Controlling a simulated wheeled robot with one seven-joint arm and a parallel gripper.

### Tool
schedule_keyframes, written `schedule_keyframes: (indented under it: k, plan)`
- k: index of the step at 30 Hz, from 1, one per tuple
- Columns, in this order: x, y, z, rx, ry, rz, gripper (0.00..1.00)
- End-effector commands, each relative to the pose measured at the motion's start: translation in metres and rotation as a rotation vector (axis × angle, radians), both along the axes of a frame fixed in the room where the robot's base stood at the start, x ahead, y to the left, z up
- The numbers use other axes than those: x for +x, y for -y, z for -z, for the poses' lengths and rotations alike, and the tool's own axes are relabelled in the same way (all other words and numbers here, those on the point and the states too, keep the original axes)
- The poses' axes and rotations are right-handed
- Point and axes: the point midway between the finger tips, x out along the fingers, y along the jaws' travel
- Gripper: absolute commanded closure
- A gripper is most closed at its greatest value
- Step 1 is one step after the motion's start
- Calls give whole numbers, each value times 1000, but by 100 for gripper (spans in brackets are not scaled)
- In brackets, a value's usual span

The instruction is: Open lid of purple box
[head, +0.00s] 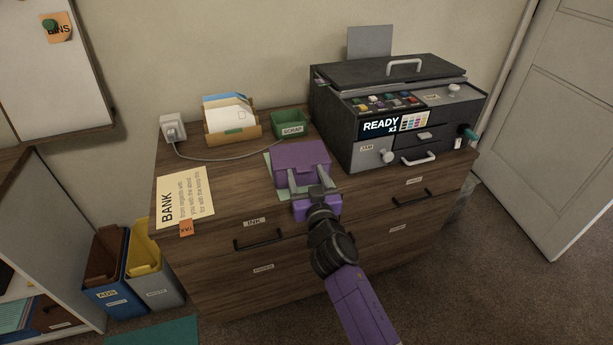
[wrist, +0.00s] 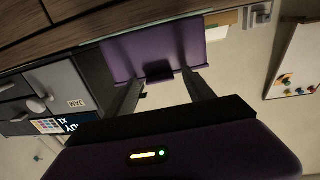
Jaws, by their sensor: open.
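The purple box (head: 302,155) stands on a grey-green mat (head: 285,161) near the middle of the dresser top. Its lid looks shut in the head view. In the wrist view, which is upside down, a purple face of the box (wrist: 155,42) shows with a dark tab (wrist: 159,70) at its edge. My gripper (head: 306,176) is at the near side of the box, with its two grey fingers apart. The fingers also show in the wrist view (wrist: 160,82), one on each side of the tab. Nothing is between them except that tab; I cannot tell whether they touch the box.
A dark printer (head: 388,110) stands close on the right. A green scrap tray (head: 291,124) and a wooden letter holder (head: 232,132) stand behind. A white cable (head: 215,158) runs to the left. A BANK card (head: 185,199) lies front left, with bare wood between it and the mat.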

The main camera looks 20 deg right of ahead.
Motion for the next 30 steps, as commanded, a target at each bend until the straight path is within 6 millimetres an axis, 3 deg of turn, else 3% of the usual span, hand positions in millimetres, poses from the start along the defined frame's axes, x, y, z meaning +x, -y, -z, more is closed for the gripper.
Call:
schedule_keyframes:
  k: [7,15,17,30]
  plan:
    - [1,0,0,0,0,0,38]
    - [0,0,0,0,0,0,91]
    - [0,0,0,1,0,0,100]
    - [0,0,-5,3,-13,0,100]
